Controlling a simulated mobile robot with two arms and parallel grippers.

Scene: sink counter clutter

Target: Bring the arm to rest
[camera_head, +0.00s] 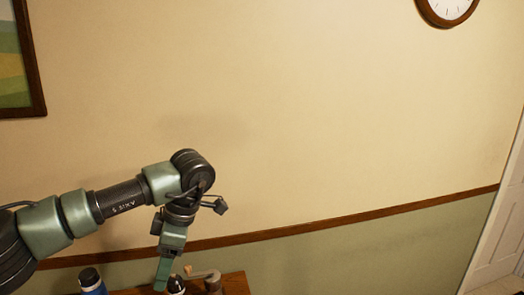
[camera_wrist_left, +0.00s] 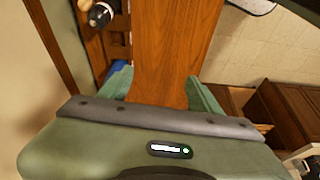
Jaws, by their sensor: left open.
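My left arm reaches in from the left in the head view and bends down at the wrist. Its green left gripper (camera_head: 163,282) hangs over the wooden surface at the bottom edge. In the wrist view the two green fingers of the left gripper (camera_wrist_left: 162,90) stand wide apart. Nothing is held between them; only the brown wooden top (camera_wrist_left: 172,40) shows beyond. My right gripper is in neither view.
On the wooden surface (camera_head: 238,284) are a blue bottle with a dark cap (camera_head: 92,281), a dark-topped item (camera_head: 176,286) close to the gripper, and a grinder-like object with a crank (camera_head: 212,283). A wall clock (camera_head: 446,10) and framed picture (camera_head: 18,65) hang behind. The right side is open.

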